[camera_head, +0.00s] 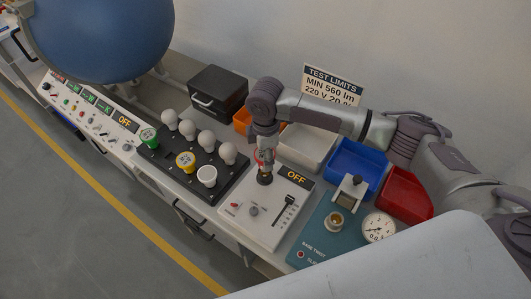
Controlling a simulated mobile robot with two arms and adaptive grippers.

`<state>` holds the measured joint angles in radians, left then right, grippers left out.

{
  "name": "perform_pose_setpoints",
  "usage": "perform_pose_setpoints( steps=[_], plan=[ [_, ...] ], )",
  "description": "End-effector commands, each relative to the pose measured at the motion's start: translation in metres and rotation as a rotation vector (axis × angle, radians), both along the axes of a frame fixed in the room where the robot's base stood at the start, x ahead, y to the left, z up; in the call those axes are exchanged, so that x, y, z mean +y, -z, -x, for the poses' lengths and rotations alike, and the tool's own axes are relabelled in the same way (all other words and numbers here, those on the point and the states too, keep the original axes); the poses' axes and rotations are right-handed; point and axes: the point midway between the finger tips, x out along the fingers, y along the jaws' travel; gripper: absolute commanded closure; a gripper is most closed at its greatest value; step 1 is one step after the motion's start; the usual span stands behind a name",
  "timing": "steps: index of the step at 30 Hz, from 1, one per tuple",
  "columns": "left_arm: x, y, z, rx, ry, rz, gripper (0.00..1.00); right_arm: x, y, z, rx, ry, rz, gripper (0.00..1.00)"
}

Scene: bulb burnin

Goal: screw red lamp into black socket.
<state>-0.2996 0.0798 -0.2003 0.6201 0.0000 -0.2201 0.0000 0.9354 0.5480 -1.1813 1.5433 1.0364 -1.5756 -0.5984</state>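My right gripper (265,147) points down over the white test panel (258,225) with its fingers around a lamp. The red lamp (260,156) shows only as a small red-and-white patch between and beside the fingers. Directly below it is the black socket (264,179), a dark round fitting at the panel's upper part. The lamp's lower end is at or just above the socket; I cannot tell whether it is seated. My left gripper is out of view.
A black rack (190,187) with white, green and yellow lamps stands left of the panel. Orange, white (306,147), blue (355,167) and red (404,196) bins line the wall. A teal board (318,240) with a brass socket and dial is at right. The panel's display reads OFF.

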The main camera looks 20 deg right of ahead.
Motion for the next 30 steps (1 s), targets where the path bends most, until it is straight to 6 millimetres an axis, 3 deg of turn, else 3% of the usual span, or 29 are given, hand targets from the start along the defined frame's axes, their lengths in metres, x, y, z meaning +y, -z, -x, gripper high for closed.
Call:
perform_pose_setpoints(
  steps=[30],
  plan=[
    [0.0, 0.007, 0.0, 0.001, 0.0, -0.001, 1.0, 0.0, 0.02, 0.0, 0.0, 0.0, -0.001, 0.76]
  ],
)
